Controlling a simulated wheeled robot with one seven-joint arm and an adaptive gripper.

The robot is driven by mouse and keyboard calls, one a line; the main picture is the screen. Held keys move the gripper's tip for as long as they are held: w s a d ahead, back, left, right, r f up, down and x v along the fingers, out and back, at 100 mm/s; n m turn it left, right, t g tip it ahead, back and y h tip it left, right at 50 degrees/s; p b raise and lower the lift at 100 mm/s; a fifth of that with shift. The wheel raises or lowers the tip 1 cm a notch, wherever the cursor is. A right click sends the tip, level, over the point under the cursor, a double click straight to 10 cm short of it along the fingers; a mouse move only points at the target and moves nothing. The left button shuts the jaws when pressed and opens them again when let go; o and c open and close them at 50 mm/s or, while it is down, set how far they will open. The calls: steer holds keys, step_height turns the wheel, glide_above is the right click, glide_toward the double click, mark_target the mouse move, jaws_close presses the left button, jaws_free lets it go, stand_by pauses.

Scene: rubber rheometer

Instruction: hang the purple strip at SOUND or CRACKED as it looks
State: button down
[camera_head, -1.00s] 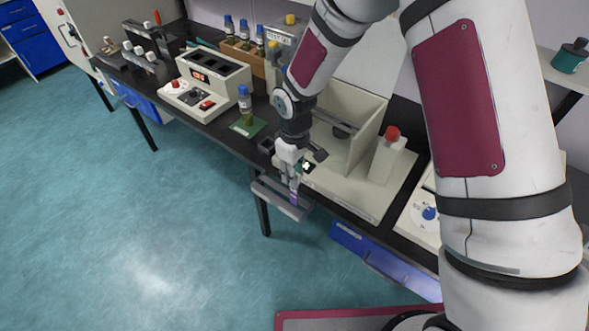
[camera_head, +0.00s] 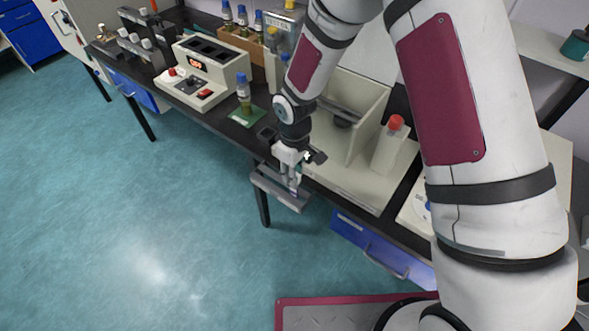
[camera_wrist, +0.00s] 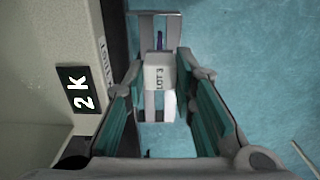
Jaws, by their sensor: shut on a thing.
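My gripper (camera_head: 292,184) points down at the bench's front edge, over a grey ledge (camera_head: 268,187) that juts out there. In the wrist view my gripper (camera_wrist: 162,95) is shut on a pale tab marked LOT 3 (camera_wrist: 157,76). A little of the purple strip (camera_wrist: 159,40) shows beyond the tab, close to the grey ledge (camera_wrist: 154,14). In the head view the strip is mostly hidden by the fingers. I cannot tell whether it touches the ledge. Its surface shows too little to tell sound from cracked. No SOUND or CRACKED sign is readable.
A cream machine (camera_head: 340,183) with a red-capped post (camera_head: 388,148) stands right behind my gripper. The floor in front is clear.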

steer(key=shift+f+b, duration=0.75)
steer(key=shift+f, duration=1.75)
steer(key=c, duration=1.2)
jaws_free()
steer(key=shift+c, duration=0.2)
steer(key=shift+r, duration=0.15)
steer(key=shift+r+p, duration=0.9)
steer(key=shift+r, duration=2)
